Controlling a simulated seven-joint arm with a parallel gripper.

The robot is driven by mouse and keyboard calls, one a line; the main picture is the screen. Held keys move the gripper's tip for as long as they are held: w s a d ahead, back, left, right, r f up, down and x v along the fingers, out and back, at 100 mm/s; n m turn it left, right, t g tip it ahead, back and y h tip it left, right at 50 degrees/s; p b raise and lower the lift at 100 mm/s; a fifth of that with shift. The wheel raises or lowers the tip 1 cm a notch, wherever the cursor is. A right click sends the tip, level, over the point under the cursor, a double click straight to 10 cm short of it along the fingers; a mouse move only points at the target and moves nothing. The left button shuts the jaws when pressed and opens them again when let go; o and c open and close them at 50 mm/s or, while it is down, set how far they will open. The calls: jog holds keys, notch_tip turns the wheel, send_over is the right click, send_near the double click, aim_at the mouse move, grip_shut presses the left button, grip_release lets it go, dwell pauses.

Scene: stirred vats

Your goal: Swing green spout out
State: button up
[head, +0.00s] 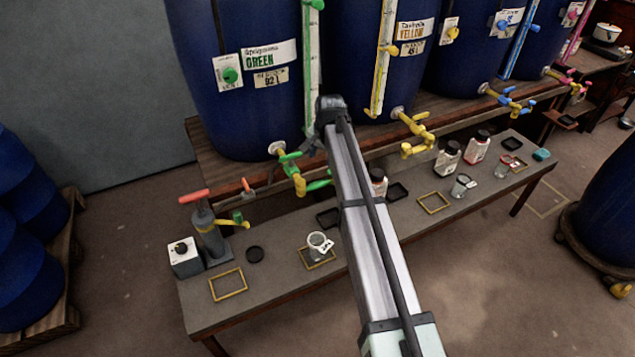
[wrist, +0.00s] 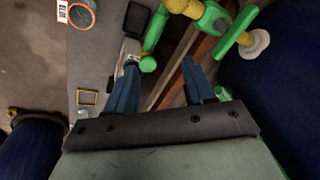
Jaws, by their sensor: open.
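The green vat (head: 245,110) stands at the back left and carries a label reading GREEN. Its brass tap (head: 278,150) has a green handle (head: 290,156) and a green spout (head: 319,184), partly hidden by my arm in the head view. In the wrist view the green spout (wrist: 155,30) bends toward the left finger, with its end close to that fingertip. The green handle (wrist: 236,34) lies farther right. My gripper (wrist: 160,64) is open with nothing between its blue fingers. Whether a finger touches the spout I cannot tell. My arm hides the gripper in the head view.
A beaker (head: 318,244) stands in a yellow frame on the lower bench (head: 270,292). A red-handled grey device (head: 208,235) and a white box (head: 186,257) stand at the left. A yellow vat's tap (head: 415,128) is to the right. Bottles and black pads are on the bench.

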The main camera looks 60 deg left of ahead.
aim_at(317, 183)
jog(key=f+m, duration=0.2)
jog(key=f, duration=0.2)
jog(key=a+f+m, duration=0.1)
jog(key=f+m, duration=0.1)
jog(key=f, duration=0.3)
jog(key=a+f+m, duration=0.1)
jog(key=f+m, duration=0.2)
jog(key=f, duration=0.2)
jog(key=shift+s+a+h, duration=0.1)
jog(key=shift+a+h, duration=0.15)
jog(key=shift+h, duration=0.15)
jog(key=shift+c, duration=0.4)
jog(key=shift+r, duration=0.1)
grip_shut()
